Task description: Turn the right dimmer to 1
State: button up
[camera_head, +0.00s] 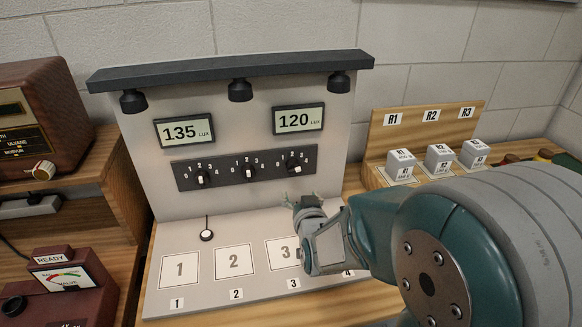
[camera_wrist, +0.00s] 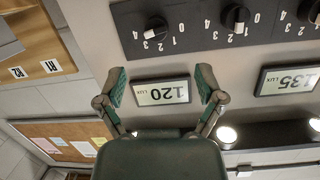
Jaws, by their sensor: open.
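The right dimmer (camera_head: 294,166) is a black knob on the dark dial strip under the right display (camera_head: 298,119), which reads 120 LUX. In the wrist view, where the panel appears upside down, the right dimmer (camera_wrist: 156,28) is at the top, left of centre. Its white mark points to the lower left, toward the 3 and 4 side; the exact setting is hard to read. My gripper (camera_head: 298,201) is open and empty, below and in front of this dimmer, apart from it. In the wrist view, my gripper's spread fingers (camera_wrist: 163,84) flank the 120 display.
Two more dimmers, middle (camera_head: 248,172) and left (camera_head: 201,180), share the strip. The left display (camera_head: 184,131) reads 135 LUX. Lamps hang from the dark top bar (camera_head: 230,70). Labelled white cubes (camera_head: 439,158) stand right.

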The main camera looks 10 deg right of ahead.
aim_at(294, 172)
jog(key=w, duration=0.4)
jog(key=w+f+t, duration=0.1)
jog(key=w, duration=0.3)
jog(key=w+d+t, duration=0.1)
jog(key=w, duration=0.3)
jog(key=shift+f+h, duration=0.2)
jog(key=shift+h, duration=0.1)
jog(key=shift+c, duration=0.3)
jog(key=c, duration=1.1)
